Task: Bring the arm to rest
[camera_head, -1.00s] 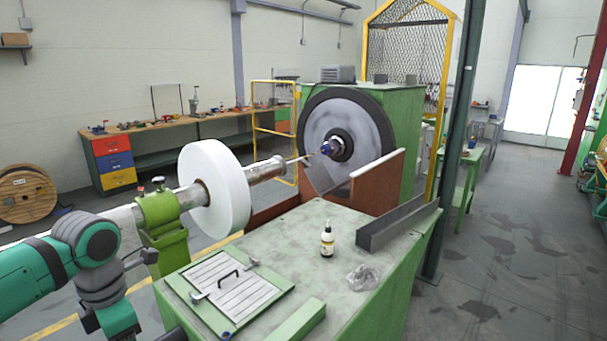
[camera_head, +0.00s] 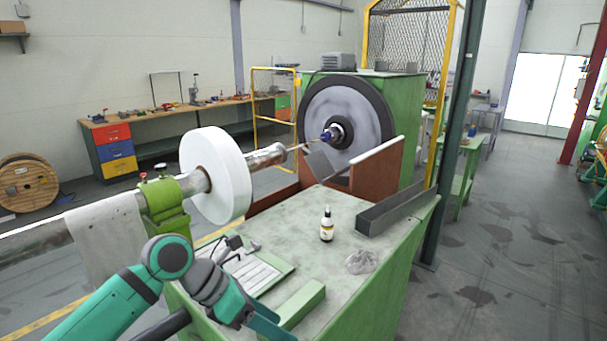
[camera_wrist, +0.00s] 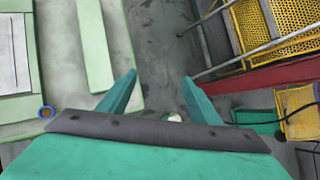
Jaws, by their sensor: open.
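My teal arm reaches in from the lower left in the head view and bends in front of the green machine top (camera_head: 300,240). My gripper (camera_wrist: 158,88) shows in the wrist view with two teal fingers spread well apart and nothing between them. It points down past the machine's edge, over dark grey floor. In the head view, only teal parts at the arm's end show near the bottom edge, beside a green bar (camera_head: 300,303). The arm hides part of the panel with white slats (camera_head: 255,272).
A dropper bottle (camera_head: 326,225), a clear crumpled bag (camera_head: 361,262) and a grey metal channel (camera_head: 397,212) are on the machine top. A white spool (camera_head: 218,175) sits on a shaft behind my arm. Yellow mesh (camera_wrist: 285,35) and a red beam (camera_wrist: 265,78) lie right in the wrist view.

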